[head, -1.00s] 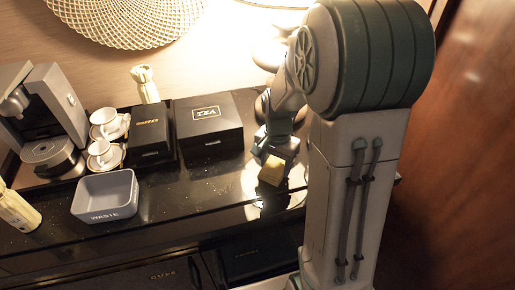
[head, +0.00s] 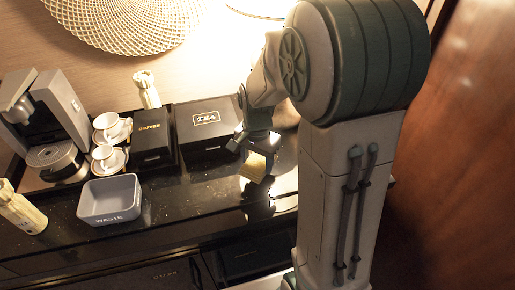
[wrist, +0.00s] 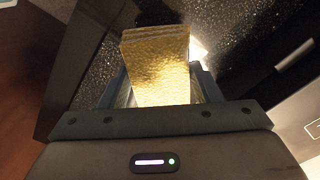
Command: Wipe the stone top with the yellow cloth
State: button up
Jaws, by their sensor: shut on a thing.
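The yellow cloth (wrist: 158,68) is a folded, thick block in the wrist view, held between the fingers of my gripper. In the head view the yellow cloth (head: 256,166) shows below my gripper (head: 258,148), over the right part of the stone top. The stone top (head: 180,208) is black, glossy and speckled. It also shows in the wrist view (wrist: 110,62). My gripper (wrist: 160,95) is shut on the cloth. I cannot tell whether the cloth touches the stone.
A black TEA box (head: 208,124) stands just left of my gripper, with a COFFEE box (head: 151,143) beside it. A grey WASTE bin (head: 109,200), two white cups (head: 110,128) and a coffee machine (head: 50,120) stand further left. Bare stone lies in front of the boxes.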

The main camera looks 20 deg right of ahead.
jog(key=shift+r+p, duration=0.95)
jog(key=shift+r, duration=0.7)
